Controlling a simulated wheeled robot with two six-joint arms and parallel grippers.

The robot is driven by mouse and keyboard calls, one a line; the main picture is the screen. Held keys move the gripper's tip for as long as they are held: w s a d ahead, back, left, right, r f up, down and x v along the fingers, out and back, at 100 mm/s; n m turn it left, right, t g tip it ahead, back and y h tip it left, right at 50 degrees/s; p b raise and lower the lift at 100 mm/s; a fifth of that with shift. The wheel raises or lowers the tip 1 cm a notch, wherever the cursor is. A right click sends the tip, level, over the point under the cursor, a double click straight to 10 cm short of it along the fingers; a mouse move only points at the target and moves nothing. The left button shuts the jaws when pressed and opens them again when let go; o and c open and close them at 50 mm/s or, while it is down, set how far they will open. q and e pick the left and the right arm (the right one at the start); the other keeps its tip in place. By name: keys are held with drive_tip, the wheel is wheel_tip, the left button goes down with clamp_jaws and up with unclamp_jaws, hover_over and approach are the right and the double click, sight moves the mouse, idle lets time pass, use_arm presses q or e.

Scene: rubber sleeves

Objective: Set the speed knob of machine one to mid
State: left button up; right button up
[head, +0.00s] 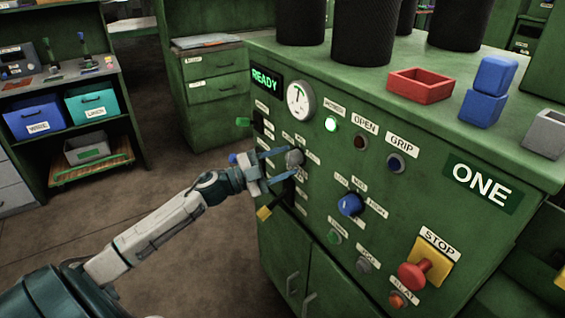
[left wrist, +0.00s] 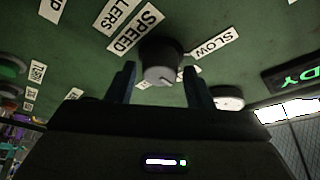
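The speed knob (head: 294,157) is a small grey knob on the green front of machine one (head: 440,170). In the left wrist view the knob (left wrist: 160,62) stands between labels reading SPEED (left wrist: 135,28) and SLOW (left wrist: 215,44). A small pale mark shows on its face, but I cannot tell the setting. My left gripper (head: 286,165) is open, with its teal fingers on either side of the knob. In the wrist view the fingers (left wrist: 161,82) show a narrow gap to the knob's sides. My right gripper is not in view.
A dial gauge (head: 300,101) and a lit READY sign (head: 265,81) are above the knob. A blue knob (head: 350,205) and a red STOP button (head: 413,276) are to the right. A red tray (head: 420,86) and blue blocks (head: 482,108) stand on top.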

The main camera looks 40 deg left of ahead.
use_arm(q)
drive_tip(key=shift+o, duration=0.7)
drive_tip(key=shift+s, duration=0.1)
drive_tip(key=shift+s+a+f, duration=0.3)
drive_tip(key=shift+s+a, duration=0.15)
drive_tip(key=v, duration=0.2)
drive_tip(key=shift+s+a, duration=0.25)
drive_tip(key=p, duration=0.3)
approach(288, 161)
drive_tip(key=shift+v, duration=1.1)
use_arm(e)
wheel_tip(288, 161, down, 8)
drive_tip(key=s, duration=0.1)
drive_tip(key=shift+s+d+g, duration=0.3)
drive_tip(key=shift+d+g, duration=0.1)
use_arm(q)
drive_tip(key=shift+r, duration=0.1)
